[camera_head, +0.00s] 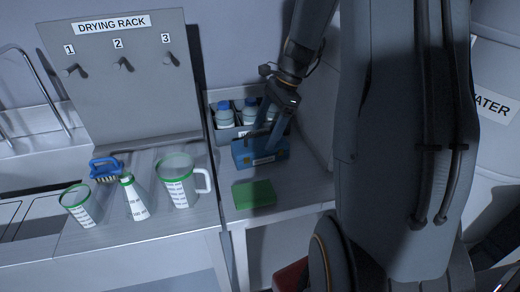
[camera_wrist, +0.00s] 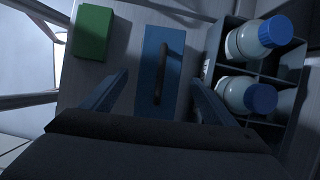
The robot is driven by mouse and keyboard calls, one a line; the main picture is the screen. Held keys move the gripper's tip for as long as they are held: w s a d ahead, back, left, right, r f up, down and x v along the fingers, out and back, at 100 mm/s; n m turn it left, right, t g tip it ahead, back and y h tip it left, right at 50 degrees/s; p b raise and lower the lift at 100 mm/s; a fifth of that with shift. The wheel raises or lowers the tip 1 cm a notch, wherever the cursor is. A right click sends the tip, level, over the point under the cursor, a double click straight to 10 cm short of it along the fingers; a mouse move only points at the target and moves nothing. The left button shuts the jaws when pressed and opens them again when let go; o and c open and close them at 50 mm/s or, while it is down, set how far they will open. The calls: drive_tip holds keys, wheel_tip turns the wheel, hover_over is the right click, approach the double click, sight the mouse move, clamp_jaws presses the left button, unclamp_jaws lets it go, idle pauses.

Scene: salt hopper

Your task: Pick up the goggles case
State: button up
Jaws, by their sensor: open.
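The goggles case is a blue box (camera_head: 246,157) with a dark handle on top and a label on its front. It sits on the counter just in front of the bottle crate. In the wrist view the blue case (camera_wrist: 153,108) lies between the two fingers, with its dark handle running lengthwise. My gripper (camera_head: 270,140) is open above the case, with its fingers over the case's right part in the head view. In the wrist view my gripper (camera_wrist: 158,90) has one finger on each side of the case. I cannot tell whether they touch it.
A grey divided crate (camera_head: 222,133) with white, blue-capped bottles (camera_head: 249,112) stands right behind the case. A green block (camera_head: 254,194) lies in front. Measuring vessels (camera_head: 178,182) and a blue brush (camera_head: 104,168) stand left, below the drying rack (camera_head: 120,90).

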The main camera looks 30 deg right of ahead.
sight(260, 143)
drive_tip(key=p+x, duration=0.1)
drive_tip(key=x, duration=0.4)
drive_tip(key=shift+s+d, duration=0.1)
drive_tip(key=shift+d, duration=0.05)
drive_tip(key=c, duration=1.3)
drive_tip(key=shift+r, duration=0.1)
